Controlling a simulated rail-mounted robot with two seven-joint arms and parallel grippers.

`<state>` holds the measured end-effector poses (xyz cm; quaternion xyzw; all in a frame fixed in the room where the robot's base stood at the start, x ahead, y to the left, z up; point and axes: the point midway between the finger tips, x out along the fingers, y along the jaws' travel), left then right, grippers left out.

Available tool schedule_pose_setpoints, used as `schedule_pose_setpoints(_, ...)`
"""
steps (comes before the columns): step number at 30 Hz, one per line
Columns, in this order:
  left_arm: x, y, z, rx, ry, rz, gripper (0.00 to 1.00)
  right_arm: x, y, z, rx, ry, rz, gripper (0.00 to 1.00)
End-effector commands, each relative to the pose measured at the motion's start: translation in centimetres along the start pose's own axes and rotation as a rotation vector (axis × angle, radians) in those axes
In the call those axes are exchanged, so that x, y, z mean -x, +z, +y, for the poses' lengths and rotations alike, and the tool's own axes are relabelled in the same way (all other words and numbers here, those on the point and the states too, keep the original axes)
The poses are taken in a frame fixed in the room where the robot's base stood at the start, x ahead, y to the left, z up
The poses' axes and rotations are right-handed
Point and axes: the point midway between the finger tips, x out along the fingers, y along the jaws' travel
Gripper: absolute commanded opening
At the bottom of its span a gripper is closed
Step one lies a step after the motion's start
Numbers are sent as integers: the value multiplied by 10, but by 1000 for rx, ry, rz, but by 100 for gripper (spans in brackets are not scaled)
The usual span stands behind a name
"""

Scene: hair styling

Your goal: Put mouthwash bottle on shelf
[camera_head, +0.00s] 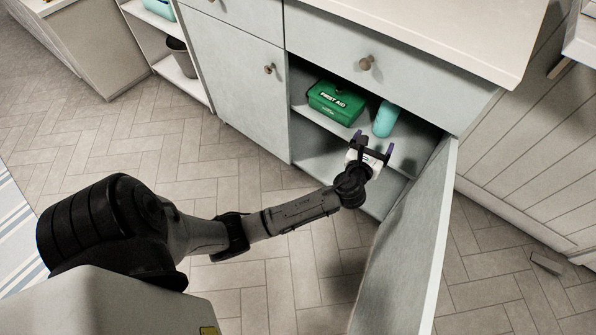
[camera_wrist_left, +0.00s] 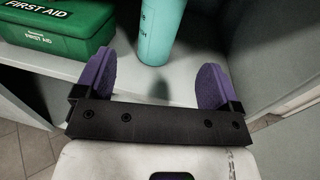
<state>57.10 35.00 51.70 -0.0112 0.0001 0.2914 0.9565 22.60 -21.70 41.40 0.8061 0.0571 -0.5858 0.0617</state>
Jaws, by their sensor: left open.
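A teal bottle (camera_head: 385,119), which looks like the mouthwash bottle, stands upright on the shelf (camera_head: 408,146) inside the open cabinet. It also shows in the left wrist view (camera_wrist_left: 160,30), with its top cut off by the frame. My left gripper (camera_head: 376,147) is open at the front of that shelf. Its two purple fingers (camera_wrist_left: 155,82) are wide apart with nothing between them, and the bottle stands just beyond them, apart from them. My right gripper is in neither view.
A green first aid box (camera_head: 337,102) sits left of the bottle on the same shelf, and close left of my fingers in the left wrist view. The open cabinet door (camera_head: 412,250) stands right of my arm. A lower shelf space beneath looks empty.

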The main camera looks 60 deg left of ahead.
Motion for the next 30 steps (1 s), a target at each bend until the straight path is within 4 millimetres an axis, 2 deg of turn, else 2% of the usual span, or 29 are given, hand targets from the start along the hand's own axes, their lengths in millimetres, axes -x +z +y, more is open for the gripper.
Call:
schedule_pose_setpoints(2, 9, -8, 4, 79, 9, 34, 88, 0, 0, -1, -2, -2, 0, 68)
schedule_pose_setpoints(5, 33, -26, 16, 301, 45, 123, 88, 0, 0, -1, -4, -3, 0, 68)
schedule_pose_setpoints(8, 71, -53, 31, 634, 130, 260, 88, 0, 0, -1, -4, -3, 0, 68)
schedule_pose_setpoints(12, 141, -88, 52, 1138, 348, 471, 88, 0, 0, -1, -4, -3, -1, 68)
schedule_pose_setpoints(15, 193, -104, 62, 1446, 558, 596, 88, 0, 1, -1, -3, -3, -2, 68)
schedule_pose_setpoints(18, 243, -112, 70, 1686, 791, 688, 88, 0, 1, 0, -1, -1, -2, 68)
schedule_pose_setpoints(21, 285, -114, 76, 1854, 1019, 743, 88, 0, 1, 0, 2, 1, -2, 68)
schedule_pose_setpoints(24, 318, -112, 80, 1959, 1213, 769, 88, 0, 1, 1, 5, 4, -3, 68)
schedule_pose_setpoints(27, 341, -108, 83, 2018, 1358, 777, 88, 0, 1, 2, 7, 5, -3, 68)
schedule_pose_setpoints(30, 354, -106, 84, 2048, 1445, 777, 88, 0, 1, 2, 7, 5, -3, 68)
